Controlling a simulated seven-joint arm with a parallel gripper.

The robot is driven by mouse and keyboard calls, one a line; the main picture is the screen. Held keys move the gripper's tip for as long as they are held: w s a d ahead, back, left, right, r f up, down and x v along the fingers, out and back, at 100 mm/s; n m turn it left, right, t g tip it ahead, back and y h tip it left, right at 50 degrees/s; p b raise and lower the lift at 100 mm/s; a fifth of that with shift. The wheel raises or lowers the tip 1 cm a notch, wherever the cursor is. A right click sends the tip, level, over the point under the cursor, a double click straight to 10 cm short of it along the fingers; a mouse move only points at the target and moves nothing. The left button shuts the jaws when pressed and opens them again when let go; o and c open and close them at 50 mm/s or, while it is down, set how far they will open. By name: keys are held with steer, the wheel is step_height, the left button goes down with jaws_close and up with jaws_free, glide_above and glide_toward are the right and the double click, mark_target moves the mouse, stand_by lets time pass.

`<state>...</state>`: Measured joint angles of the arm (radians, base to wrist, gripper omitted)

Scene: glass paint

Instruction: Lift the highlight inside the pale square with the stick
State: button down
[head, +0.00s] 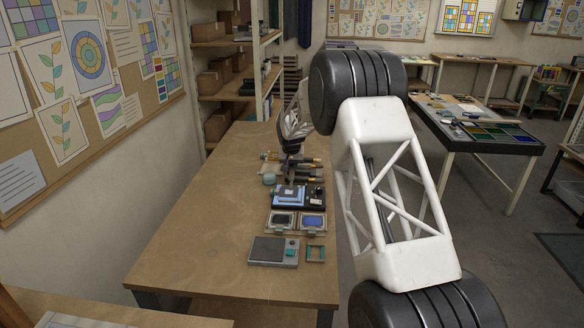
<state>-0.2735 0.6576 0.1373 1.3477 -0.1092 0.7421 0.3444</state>
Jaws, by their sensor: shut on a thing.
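A dark board (317,197) on the workbench carries blue glass (289,194) with pale, square-shaped areas on it. The pale square itself is too small to tell apart clearly. My gripper (289,178) is at the far side of this board, pointing down, close behind the glass. It is shut on a thin thing that I take to be the stick, though the stick barely shows at this size. Whether its tip touches the glass cannot be told. The highlight cannot be made out.
A round jar (269,179) stands left of my gripper. Yellow-tipped tools (309,161) lie behind. The workbench (200,250) is clear at left.

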steer(key=shift+r, duration=2.5)
